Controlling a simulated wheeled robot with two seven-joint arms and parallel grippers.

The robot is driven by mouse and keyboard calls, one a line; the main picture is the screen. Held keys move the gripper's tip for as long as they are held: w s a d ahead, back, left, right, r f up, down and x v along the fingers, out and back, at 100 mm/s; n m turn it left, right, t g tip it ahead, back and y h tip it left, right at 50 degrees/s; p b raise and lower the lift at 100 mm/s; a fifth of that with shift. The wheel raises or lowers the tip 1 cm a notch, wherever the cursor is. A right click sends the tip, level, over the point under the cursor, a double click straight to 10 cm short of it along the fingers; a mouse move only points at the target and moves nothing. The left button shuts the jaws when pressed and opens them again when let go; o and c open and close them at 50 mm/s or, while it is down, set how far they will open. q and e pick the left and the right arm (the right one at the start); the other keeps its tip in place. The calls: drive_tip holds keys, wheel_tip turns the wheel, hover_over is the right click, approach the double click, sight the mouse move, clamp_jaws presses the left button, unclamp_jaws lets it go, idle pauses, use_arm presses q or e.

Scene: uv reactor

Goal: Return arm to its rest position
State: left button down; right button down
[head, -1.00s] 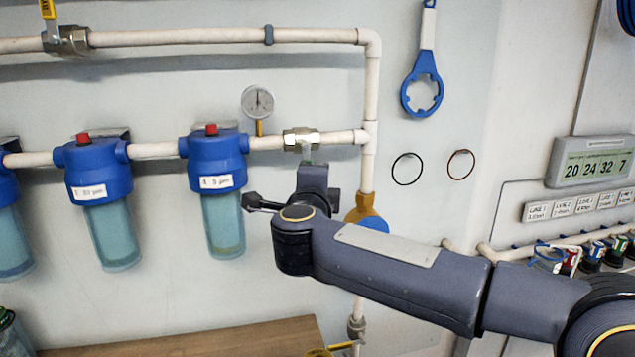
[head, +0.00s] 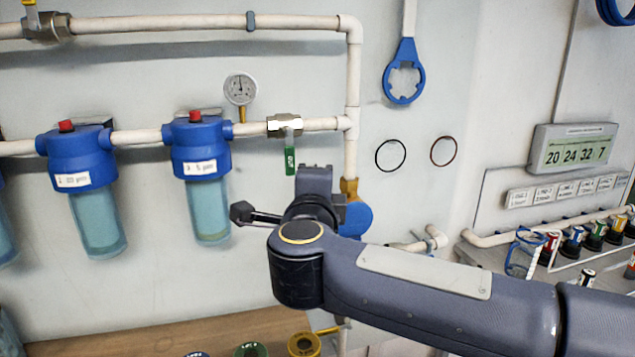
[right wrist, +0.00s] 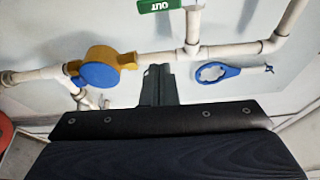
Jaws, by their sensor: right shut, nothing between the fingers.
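My right arm comes in from the right in the head view. Its gripper (head: 315,176) points toward the wall, just below the green valve handle (head: 290,160) and apart from it. In the right wrist view the gripper's fingers (right wrist: 158,86) are together with nothing between them. The green handle, marked OUT, also shows at the top of the right wrist view (right wrist: 160,5). It hangs down from the metal valve (head: 285,126) on the white pipe. My left gripper is not in view.
Blue filter housings (head: 201,146) hang left of the arm. A blue-faced brass fitting (head: 356,217) is close behind the wrist. A blue wrench (head: 404,78) hangs on the wall. A wooden bench (head: 150,338) holds tape-like rolls (head: 303,345). Small bottles (head: 575,240) stand at right.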

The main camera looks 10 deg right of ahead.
drive_tip(key=s+d+f+n+g+y, duration=0.2)
drive_tip(key=s+f+n, duration=0.4)
drive_tip(key=s+f, duration=0.3)
drive_tip(key=s+d+f+n+g+y, duration=0.3)
drive_tip(key=s+f+n+g+y, duration=0.1)
drive_tip(key=s+f+n, duration=0.3)
drive_tip(key=s+d+f+n+g+y+p, duration=0.1)
drive_tip(key=s+d+f+n+g+y, duration=0.2)
drive_tip(key=s+f, duration=0.8)
drive_tip(key=f+n+g, duration=0.1)
drive_tip(key=n+g, duration=0.1)
drive_tip(key=n, duration=0.2)
drive_tip(key=shift+s+f, duration=0.15)
drive_tip(key=shift+s, duration=0.1)
